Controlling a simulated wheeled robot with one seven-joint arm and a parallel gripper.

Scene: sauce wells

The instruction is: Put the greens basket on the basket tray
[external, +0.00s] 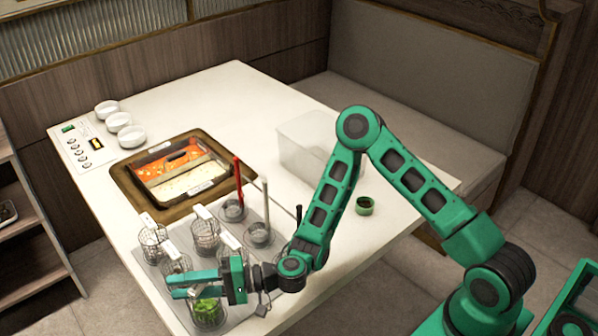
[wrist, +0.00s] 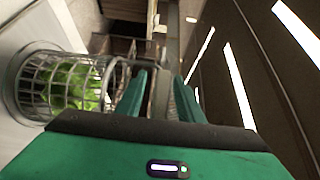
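The greens basket (external: 207,314) is a wire basket with bright green leaves, at the front of the grey tray (external: 156,276) on the table. In the wrist view the basket (wrist: 62,84) lies left of my fingers, its base end in a dark ring and its rim close to the left finger. My gripper (external: 190,285) is level, just above the basket, with its fingers pointing left. In the wrist view my gripper (wrist: 158,98) shows a gap between its fingers. A grey strip shows in the gap; I cannot tell whether it is the basket's handle.
Several other wire baskets (external: 152,243) with white labels stand behind on the tray. Ladles (external: 238,190) stand upright in holders nearby. A two-part hotpot (external: 122,180), a clear bin (external: 292,148), white bowls (external: 130,136) and a small green cup (external: 364,206) are on the table.

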